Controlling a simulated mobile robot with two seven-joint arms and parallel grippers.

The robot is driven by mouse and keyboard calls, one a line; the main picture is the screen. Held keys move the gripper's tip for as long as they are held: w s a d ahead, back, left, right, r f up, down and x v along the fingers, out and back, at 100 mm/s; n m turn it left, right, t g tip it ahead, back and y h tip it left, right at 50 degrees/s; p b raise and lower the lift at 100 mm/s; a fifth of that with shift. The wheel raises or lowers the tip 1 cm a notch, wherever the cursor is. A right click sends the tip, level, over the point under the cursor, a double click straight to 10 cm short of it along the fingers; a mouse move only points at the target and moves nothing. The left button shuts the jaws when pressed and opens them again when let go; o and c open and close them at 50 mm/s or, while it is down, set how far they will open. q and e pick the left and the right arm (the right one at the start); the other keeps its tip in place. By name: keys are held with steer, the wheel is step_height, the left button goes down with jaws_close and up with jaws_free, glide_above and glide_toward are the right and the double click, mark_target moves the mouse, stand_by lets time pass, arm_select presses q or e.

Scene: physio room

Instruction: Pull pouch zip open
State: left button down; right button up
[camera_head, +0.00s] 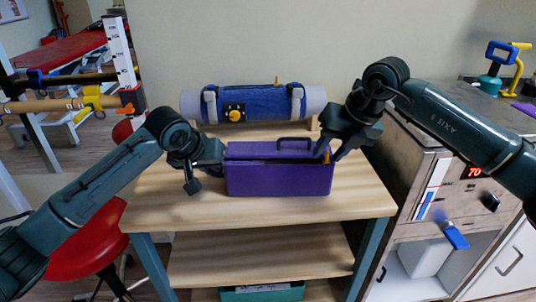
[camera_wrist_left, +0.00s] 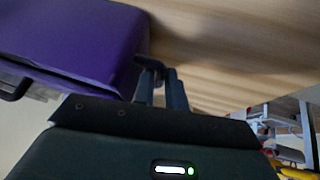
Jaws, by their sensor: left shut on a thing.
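The purple pouch (camera_head: 280,181) stands on the wooden table top, with a dark handle on its top. It also shows in the left wrist view (camera_wrist_left: 75,40). My left gripper (camera_head: 222,163) is at the pouch's left end. In the left wrist view my left gripper (camera_wrist_left: 160,78) is shut at the pouch's corner, on a small dark end tab (camera_wrist_left: 150,63). My right gripper (camera_head: 329,152) is at the pouch's top right end, its fingers on either side of a small orange zip pull (camera_head: 327,157). Whether they touch the pull is unclear.
A blue and grey roll (camera_head: 260,104) with a yellow knob lies behind the pouch. The table top (camera_head: 160,200) is bare at the front and left. A red stool (camera_head: 92,240) stands at left, a metal cabinet (camera_head: 425,165) at right. A green bin (camera_head: 262,293) sits below.

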arm_select(q)
steer(key=shift+s+a+f, duration=0.1)
steer(key=shift+f, duration=0.25)
arm_select(e)
step_height(320, 180, up, 8)
stand_by(0.8)
arm_select(q)
steer(key=c, duration=1.5)
jaws_free()
steer(key=shift+r, duration=0.1)
steer(key=shift+r, duration=0.1)
steer(key=shift+r, duration=0.1)
